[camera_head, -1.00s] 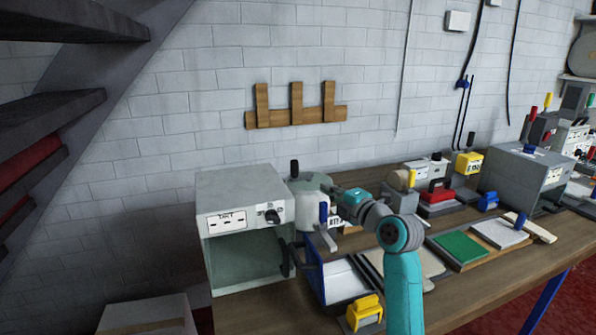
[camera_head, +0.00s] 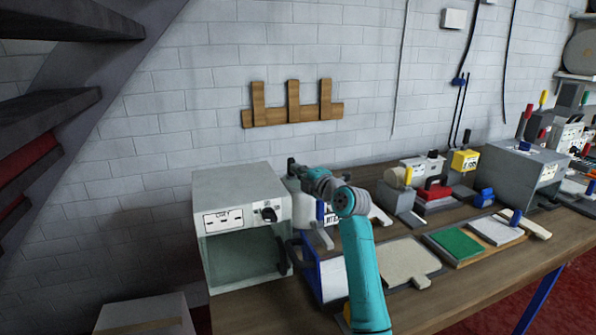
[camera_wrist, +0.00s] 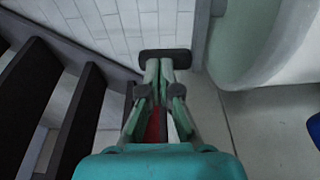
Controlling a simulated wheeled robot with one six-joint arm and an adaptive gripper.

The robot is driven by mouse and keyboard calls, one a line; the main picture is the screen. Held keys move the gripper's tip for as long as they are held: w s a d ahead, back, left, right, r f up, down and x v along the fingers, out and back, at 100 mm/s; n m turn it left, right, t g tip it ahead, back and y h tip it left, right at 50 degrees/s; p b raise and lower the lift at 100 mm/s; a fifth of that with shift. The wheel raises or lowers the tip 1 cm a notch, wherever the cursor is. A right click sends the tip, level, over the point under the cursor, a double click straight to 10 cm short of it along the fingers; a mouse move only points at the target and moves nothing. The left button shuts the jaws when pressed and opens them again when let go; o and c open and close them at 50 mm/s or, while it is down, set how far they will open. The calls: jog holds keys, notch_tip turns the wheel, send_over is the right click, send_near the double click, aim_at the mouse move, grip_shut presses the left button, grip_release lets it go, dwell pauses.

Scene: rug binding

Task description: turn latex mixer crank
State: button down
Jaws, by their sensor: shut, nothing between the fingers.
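The latex mixer is a pale rounded vessel (camera_head: 301,215) beside the grey cabinet in the head view, mostly hidden behind my arm. A dark upright knob (camera_head: 291,163), apparently the crank's handle, shows at its top. My gripper (camera_head: 298,172) is at the mixer's top, close beside this knob; contact cannot be told. In the wrist view my gripper (camera_wrist: 166,62) has its fingers shut together. A dark crosspiece lies at the tips, and I cannot tell whether it belongs to the fingers or the crank. The mixer's pale green rounded wall (camera_wrist: 250,45) is to the right.
A grey cabinet (camera_head: 241,192) with a black knob stands close left of the mixer. A blue-sided tray (camera_head: 333,276) is in front. Clamps and a green pad (camera_head: 456,243) lie to the right.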

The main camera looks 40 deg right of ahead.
jog(key=shift+w+a, duration=0.25)
jog(key=shift+w, duration=0.15)
dwell(0.5)
